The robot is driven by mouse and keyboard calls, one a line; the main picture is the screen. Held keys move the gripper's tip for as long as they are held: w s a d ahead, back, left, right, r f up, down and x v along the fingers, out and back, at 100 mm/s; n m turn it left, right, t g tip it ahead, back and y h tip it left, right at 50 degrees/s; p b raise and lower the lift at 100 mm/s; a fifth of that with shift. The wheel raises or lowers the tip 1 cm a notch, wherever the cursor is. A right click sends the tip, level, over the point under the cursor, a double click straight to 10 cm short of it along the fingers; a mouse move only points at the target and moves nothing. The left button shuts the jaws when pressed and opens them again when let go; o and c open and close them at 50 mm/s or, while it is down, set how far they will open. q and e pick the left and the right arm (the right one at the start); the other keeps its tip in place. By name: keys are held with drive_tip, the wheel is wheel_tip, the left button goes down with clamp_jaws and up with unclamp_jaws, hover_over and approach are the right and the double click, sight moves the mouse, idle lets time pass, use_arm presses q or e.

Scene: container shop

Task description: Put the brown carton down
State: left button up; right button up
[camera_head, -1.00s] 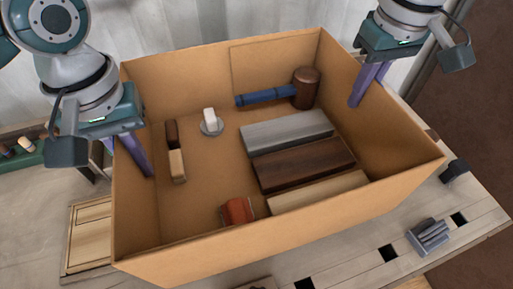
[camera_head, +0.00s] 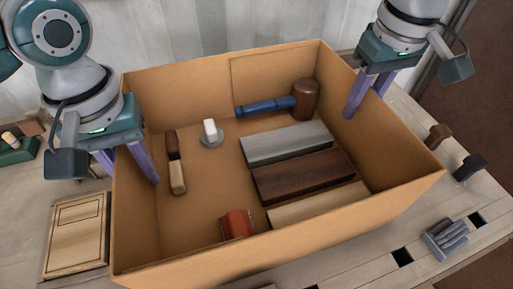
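The brown carton (camera_head: 190,249) is a large open-topped box in the middle of the head view, level over the wooden workbench. Whether its hidden underside touches the bench cannot be seen. Inside lie a mallet (camera_head: 283,102) with a blue handle, grey, dark and pale blocks, a red-brown piece (camera_head: 237,224), a brush-like piece (camera_head: 177,172) and a small white-topped piece (camera_head: 210,131). My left gripper (camera_head: 128,174) straddles the left wall, its fingers spread apart. My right gripper (camera_head: 363,105) straddles the right wall, also with its fingers apart.
A wooden panel (camera_head: 77,236) lies on the bench left of the carton. A grey ribbed piece (camera_head: 445,240), a black piece (camera_head: 470,167) and a brown piece (camera_head: 438,135) are to its right. A green holder (camera_head: 18,152) is at far left.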

drive_tip(key=shift+a, duration=0.1)
use_arm(q)
wheel_tip(320, 180, up, 11)
drive_tip(key=shift+r, duration=0.55)
use_arm(e)
drive_tip(key=r, duration=0.4)
drive_tip(key=s+r, duration=0.1)
drive_tip(key=r, duration=0.7)
drive_tip(key=shift+s+d, duration=0.2)
